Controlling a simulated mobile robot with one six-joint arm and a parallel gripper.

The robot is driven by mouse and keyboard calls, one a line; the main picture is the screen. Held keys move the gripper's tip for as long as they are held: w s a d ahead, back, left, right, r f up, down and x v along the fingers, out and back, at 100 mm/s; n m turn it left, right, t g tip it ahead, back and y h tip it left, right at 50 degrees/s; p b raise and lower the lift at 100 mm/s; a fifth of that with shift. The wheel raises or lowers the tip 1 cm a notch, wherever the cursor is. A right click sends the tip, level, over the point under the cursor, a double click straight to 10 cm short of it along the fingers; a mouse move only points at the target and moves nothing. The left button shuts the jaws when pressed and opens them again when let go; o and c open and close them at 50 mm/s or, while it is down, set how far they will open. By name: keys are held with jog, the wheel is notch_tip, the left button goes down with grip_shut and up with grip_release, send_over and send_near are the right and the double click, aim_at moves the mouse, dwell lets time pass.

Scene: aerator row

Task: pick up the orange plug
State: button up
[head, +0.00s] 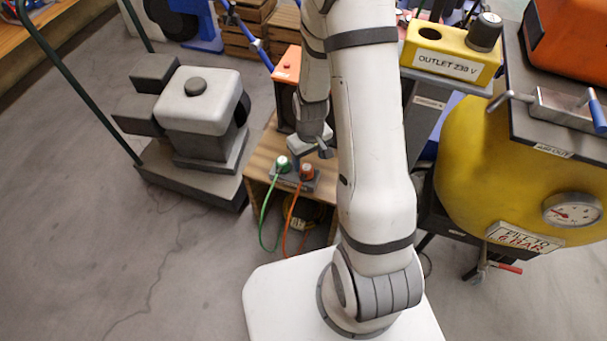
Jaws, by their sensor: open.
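The orange plug (307,172) stands upright in a dark grey socket strip (291,180) on top of a wooden crate. An orange cord runs from it down the crate's front. My gripper (320,151) is just above and behind the orange plug, apart from it in the picture. It is small here and partly hidden by my arm; its jaws are open, and I see nothing held in them.
A green-topped plug (281,163) with a green cord stands close left of the orange one. Left is a grey machine on a cart (199,100). Right are a yellow outlet box (450,53) and a yellow tank (470,165). The front-left floor is clear.

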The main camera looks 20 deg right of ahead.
aim_at(306, 167)
jog(key=f, duration=0.1)
jog(key=f+b, duration=0.1)
jog(key=f, duration=0.2)
jog(key=shift+a+f+b, duration=0.25)
jog(key=shift+a+b, duration=0.1)
jog(key=shift+a, duration=0.05)
jog(key=shift+f, duration=0.45)
jog(key=c, duration=1.1)
